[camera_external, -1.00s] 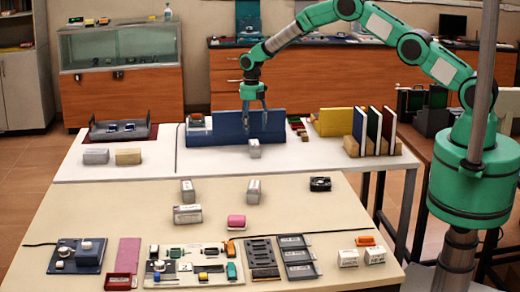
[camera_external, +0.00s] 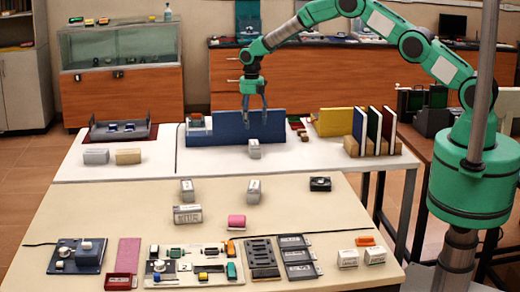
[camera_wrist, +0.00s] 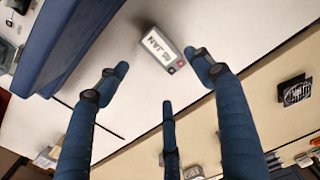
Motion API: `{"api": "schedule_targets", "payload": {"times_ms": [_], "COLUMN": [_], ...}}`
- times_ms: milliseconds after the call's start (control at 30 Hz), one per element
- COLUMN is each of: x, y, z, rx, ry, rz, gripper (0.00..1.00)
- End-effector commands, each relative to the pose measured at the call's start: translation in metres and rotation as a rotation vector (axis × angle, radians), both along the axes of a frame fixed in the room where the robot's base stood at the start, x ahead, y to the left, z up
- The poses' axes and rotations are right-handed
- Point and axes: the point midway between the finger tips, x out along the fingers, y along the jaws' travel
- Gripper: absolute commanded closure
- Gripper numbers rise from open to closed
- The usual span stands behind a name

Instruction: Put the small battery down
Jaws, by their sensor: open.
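A small grey-white battery (camera_external: 254,149) stands on the white table, just in front of the blue upright panel. In the wrist view the battery (camera_wrist: 162,48) shows a lettered label and a red terminal beside a dark one. My gripper (camera_external: 254,117) is open and empty above the battery, with its fingers spread. In the wrist view its blue fingers (camera_wrist: 158,76) are apart, and the battery lies beyond their tips, touched by none that I can see.
The blue panel (camera_external: 260,124) stands close behind my gripper. Similar grey blocks (camera_external: 187,214) and a pink item (camera_external: 236,222) sit on the nearer table. White tabletop is free left of the battery.

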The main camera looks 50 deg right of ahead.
Motion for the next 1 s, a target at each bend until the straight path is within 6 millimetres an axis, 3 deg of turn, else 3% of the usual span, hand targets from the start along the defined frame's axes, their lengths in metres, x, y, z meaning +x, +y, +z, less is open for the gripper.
{"api": "schedule_targets", "payload": {"times_ms": [200, 367, 667, 1000], "x": [0.0, -0.004, -0.028, -0.079], "y": [0.0, -0.003, -0.012, -0.025], "z": [0.004, 0.024, 0.108, 0.213], "rx": [0.001, 0.001, 0.011, 0.035], "ry": [-0.002, -0.013, -0.053, -0.108], "rz": [-0.007, -0.048, -0.237, -0.511], "gripper": [0.33, 0.33, 0.33, 0.33]}}
